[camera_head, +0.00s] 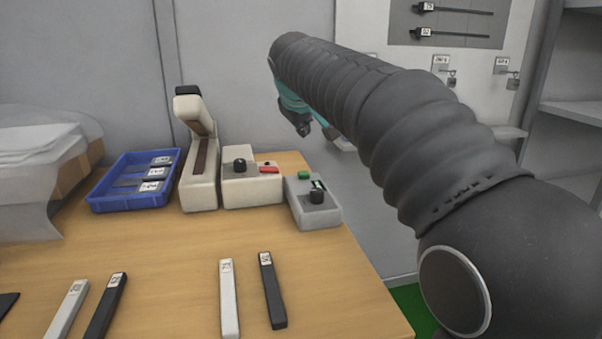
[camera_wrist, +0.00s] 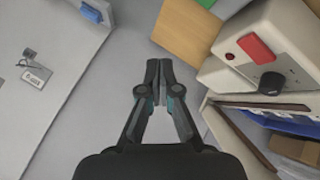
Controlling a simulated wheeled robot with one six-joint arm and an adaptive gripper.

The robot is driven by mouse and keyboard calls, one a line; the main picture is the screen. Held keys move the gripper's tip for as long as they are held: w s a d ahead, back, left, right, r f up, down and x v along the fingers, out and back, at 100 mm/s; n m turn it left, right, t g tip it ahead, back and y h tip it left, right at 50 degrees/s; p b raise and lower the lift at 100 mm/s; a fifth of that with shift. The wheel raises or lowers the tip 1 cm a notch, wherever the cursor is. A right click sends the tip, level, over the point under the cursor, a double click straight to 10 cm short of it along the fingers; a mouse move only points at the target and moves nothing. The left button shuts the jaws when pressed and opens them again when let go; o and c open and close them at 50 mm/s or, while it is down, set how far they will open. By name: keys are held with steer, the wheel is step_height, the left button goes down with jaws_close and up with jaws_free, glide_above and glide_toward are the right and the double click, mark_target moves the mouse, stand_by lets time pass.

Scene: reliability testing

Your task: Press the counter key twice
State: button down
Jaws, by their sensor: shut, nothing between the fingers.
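A grey box (camera_head: 315,214) with a green key (camera_head: 304,175), a black knob (camera_head: 317,194) and a small dark-and-white panel stands near the table's back right edge. A cream box (camera_head: 240,190) beside it on the left has a red key (camera_head: 269,170) and a black knob (camera_head: 239,165). I see no readable label showing which is the counter key. In the wrist view the red key (camera_wrist: 257,48) is right of my gripper (camera_wrist: 158,68). The fingers are together, empty and apart from both boxes. In the head view my arm partly hides the gripper (camera_head: 325,132).
A cream lever device (camera_head: 200,182) and a blue tray (camera_head: 110,201) of labelled pieces stand left of the boxes. Several light and dark labelled bars lie in front, including a black bar (camera_head: 272,290). The table (camera_head: 180,260) is bare between. Tagged items hang on the wall behind.

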mark_target(303, 174)
steer(key=shift+s+f+b, duration=0.1)
steer(key=shift+f+b, duration=1.8)
steer(key=shift+f, duration=1.8)
steer(key=shift+f, duration=0.15)
steer(key=shift+f, duration=0.3)
steer(key=shift+f+b, duration=0.45)
steer(key=shift+b, duration=0.1)
steer(key=shift+r, duration=0.15)
steer(key=shift+r+p, duration=0.75)
steer(key=shift+p, duration=0.1)
